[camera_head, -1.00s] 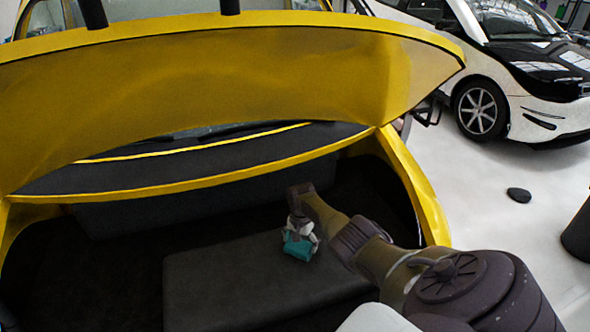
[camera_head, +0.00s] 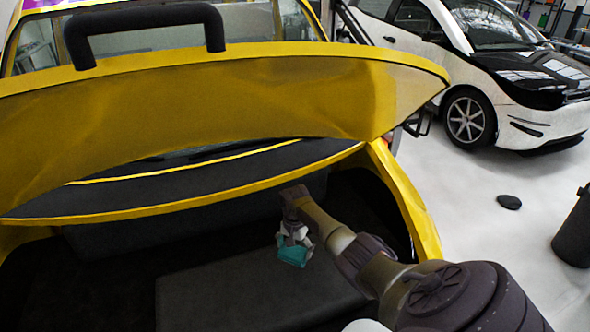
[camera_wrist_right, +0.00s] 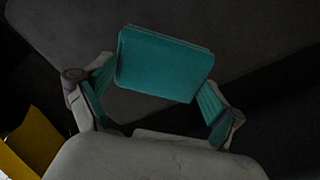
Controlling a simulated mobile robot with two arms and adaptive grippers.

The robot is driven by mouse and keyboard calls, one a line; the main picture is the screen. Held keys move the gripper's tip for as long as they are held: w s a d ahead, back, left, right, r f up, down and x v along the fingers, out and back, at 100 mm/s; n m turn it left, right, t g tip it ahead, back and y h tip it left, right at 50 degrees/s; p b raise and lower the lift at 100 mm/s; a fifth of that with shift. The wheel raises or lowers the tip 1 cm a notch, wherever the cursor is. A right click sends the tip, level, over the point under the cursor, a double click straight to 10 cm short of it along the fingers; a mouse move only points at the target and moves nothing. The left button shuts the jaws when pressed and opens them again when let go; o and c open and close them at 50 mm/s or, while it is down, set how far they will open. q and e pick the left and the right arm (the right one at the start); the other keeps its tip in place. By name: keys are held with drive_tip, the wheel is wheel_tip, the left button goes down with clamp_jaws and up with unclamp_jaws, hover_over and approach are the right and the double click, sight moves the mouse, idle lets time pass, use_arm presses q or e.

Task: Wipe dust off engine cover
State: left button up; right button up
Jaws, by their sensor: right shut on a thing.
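The dark grey engine cover (camera_head: 230,290) is a flat block inside the open yellow compartment; it also fills the upper part of the right wrist view (camera_wrist_right: 240,30). My right gripper (camera_head: 293,243) is over the cover's far right part. It is shut on a teal block-shaped wiper (camera_head: 295,255), which shows between the fingers in the right wrist view (camera_wrist_right: 164,64). Whether the wiper touches the cover cannot be told. No dust can be made out on the dark surface. My left gripper is not in view.
The raised yellow hood (camera_head: 230,100) hangs over the compartment's far side. The yellow right rim (camera_head: 405,200) runs beside my right arm. A white and black car (camera_head: 480,70) stands at the back right. A dark bin (camera_head: 574,235) and a small black disc (camera_head: 509,202) are on the pale floor.

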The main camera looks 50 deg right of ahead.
drive_tip(key=shift+r+p, duration=0.35)
drive_tip(key=shift+r, duration=1.05)
drive_tip(key=shift+w+d+r, duration=0.1)
drive_tip(key=shift+w+r, duration=0.05)
drive_tip(key=shift+r, duration=0.05)
drive_tip(key=shift+r, duration=0.15)
